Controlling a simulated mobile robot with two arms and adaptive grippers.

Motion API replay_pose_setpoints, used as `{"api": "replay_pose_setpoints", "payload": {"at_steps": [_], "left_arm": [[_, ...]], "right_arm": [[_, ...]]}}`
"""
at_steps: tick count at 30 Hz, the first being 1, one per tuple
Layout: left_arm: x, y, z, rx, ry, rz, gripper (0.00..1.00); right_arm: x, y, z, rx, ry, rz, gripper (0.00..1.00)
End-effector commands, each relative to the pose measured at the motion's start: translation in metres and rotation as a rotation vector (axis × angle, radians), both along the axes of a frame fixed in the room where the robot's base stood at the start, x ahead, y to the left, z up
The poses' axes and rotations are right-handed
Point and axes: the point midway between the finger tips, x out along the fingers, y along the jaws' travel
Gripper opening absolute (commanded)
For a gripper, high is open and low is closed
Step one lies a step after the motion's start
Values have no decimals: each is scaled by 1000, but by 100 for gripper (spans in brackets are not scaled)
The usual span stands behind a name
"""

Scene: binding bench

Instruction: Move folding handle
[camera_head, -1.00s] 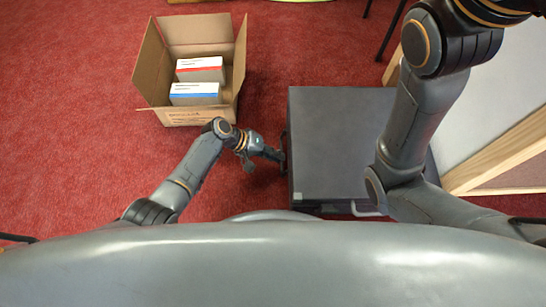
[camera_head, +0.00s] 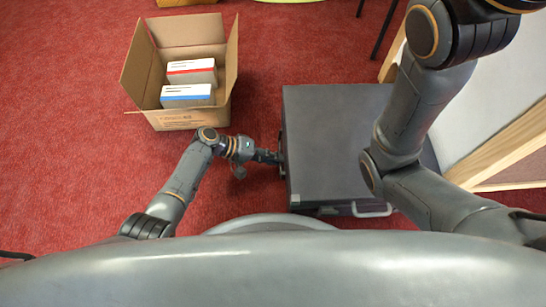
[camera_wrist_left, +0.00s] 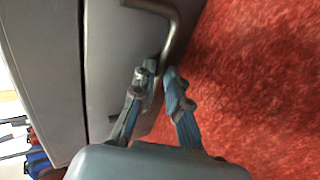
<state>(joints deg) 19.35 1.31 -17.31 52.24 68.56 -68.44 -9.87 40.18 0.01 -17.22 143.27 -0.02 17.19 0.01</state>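The folding handle (camera_wrist_left: 172,22) is a bent grey metal bar on the side of a dark grey cabinet (camera_head: 335,135). In the left wrist view it comes down from the top edge to between my fingertips. My left gripper (camera_wrist_left: 160,76) has one finger on each side of the bar's lower end and looks closed on it. In the head view my left gripper (camera_head: 274,157) is at the cabinet's left side, where the handle is mostly hidden. My right gripper is out of view; only its arm shows, over the cabinet's right side.
An open cardboard box (camera_head: 180,120) with a red-striped carton (camera_head: 191,73) and a blue-striped carton (camera_head: 187,96) stands left of the cabinet. Another pale handle (camera_head: 373,210) shows at the cabinet's near edge. A wooden-edged panel (camera_head: 505,150) stands at right. Red carpet is clear at left.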

Motion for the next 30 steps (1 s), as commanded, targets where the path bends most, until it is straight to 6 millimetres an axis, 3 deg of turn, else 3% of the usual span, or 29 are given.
{"api": "replay_pose_setpoints", "payload": {"at_steps": [2,14,30], "left_arm": [[0,-1,0,-1,1,-1,34],[0,3,2,-1,0,0,34],[0,62,39,0,1,0,34]], "right_arm": [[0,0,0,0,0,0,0],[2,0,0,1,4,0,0],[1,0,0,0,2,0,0]]}}
